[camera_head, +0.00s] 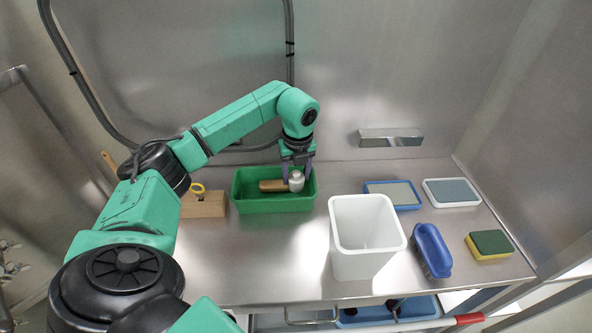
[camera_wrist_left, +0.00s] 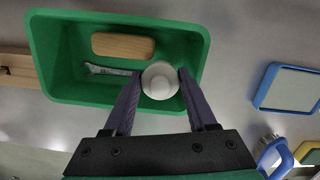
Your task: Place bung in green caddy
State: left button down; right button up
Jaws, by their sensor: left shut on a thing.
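The bung (camera_head: 296,180) is a small whitish round piece at the right part of the green caddy. It shows from above between my fingers in the left wrist view (camera_wrist_left: 160,80). The green caddy (camera_head: 275,206) is an open tray at the back of the steel table; its rim shows in the left wrist view (camera_wrist_left: 60,97). My left gripper (camera_head: 297,170) points down over the caddy and is shut on the bung, at or inside the caddy's opening. Whether the bung touches the caddy floor I cannot tell. My right gripper is not in view.
A wooden block (camera_wrist_left: 123,46) and a metal wrench (camera_wrist_left: 108,71) lie in the caddy. A white square bin (camera_head: 360,262) stands to the right. Blue-framed and white-framed trays (camera_head: 393,207) (camera_head: 452,205), a blue brush (camera_head: 432,250) and a sponge (camera_head: 489,244) lie further right.

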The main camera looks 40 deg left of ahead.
aim_at(297, 177)
pick_arm(q)
jog(key=shift+w, duration=0.1)
jog(key=shift+f+b, duration=0.6)
jog(key=shift+f, duration=0.15)
jog(key=shift+c, duration=2.4)
grip_release()
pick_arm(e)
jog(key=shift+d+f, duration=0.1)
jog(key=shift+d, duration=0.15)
pick_arm(q)
jog(key=shift+r, duration=0.1)
jog(key=shift+r+p, duration=0.3)
jog(key=shift+r, duration=0.05)
notch_tip(297, 177, up, 12)
jog(key=s+d+b, duration=0.1)
jog(key=shift+r, duration=0.2)
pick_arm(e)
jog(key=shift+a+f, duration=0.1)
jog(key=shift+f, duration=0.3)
